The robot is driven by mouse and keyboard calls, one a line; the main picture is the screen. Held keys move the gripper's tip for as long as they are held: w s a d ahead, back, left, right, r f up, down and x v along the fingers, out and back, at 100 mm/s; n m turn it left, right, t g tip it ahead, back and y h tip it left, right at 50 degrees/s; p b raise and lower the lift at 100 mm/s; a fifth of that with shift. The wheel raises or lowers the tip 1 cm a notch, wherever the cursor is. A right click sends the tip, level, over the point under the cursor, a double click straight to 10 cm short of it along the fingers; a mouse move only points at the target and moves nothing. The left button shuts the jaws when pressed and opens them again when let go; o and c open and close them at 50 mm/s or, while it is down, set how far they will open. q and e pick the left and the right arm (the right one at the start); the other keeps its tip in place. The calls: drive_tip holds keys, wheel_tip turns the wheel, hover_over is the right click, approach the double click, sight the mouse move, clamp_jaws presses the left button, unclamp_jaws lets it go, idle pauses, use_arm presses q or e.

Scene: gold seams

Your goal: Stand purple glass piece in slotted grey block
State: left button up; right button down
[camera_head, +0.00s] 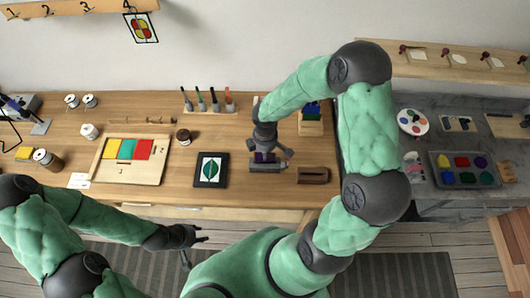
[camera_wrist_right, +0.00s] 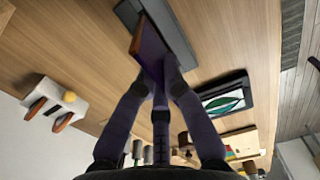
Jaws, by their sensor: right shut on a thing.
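The purple glass piece (camera_head: 264,157) is upright between the fingers of my right gripper (camera_head: 265,151), at the slotted grey block (camera_head: 268,168) on the wooden bench. In the right wrist view the fingertips (camera_wrist_right: 157,76) are shut on the piece (camera_wrist_right: 153,52), whose narrow edge looks brown. The grey block (camera_wrist_right: 183,45) lies right behind the piece there. The slot is hidden, so I cannot tell whether the piece's lower edge is in it. My left gripper (camera_head: 200,235) is empty and looks open, in front of the bench.
A brown slotted block (camera_head: 313,175) stands just right of the grey block. A black-framed leaf picture (camera_head: 211,170) lies to the left, then a wooden tray (camera_head: 130,175) with yellow, teal and red pieces. A tool rack (camera_head: 208,107) stands behind. A grey tray (camera_head: 463,182) holds coloured pieces at right.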

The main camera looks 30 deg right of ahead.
drive_tip(key=shift+f+b, duration=1.45)
drive_tip(key=shift+f, duration=0.3)
idle(0.8)
drive_tip(key=c, duration=1.3)
unclamp_jaws()
drive_tip(key=o, duration=0.5)
drive_tip(key=shift+r, duration=0.15)
wheel_tip(320, 180, up, 7)
drive_tip(key=p, duration=0.5)
drive_tip(key=shift+p, duration=0.35)
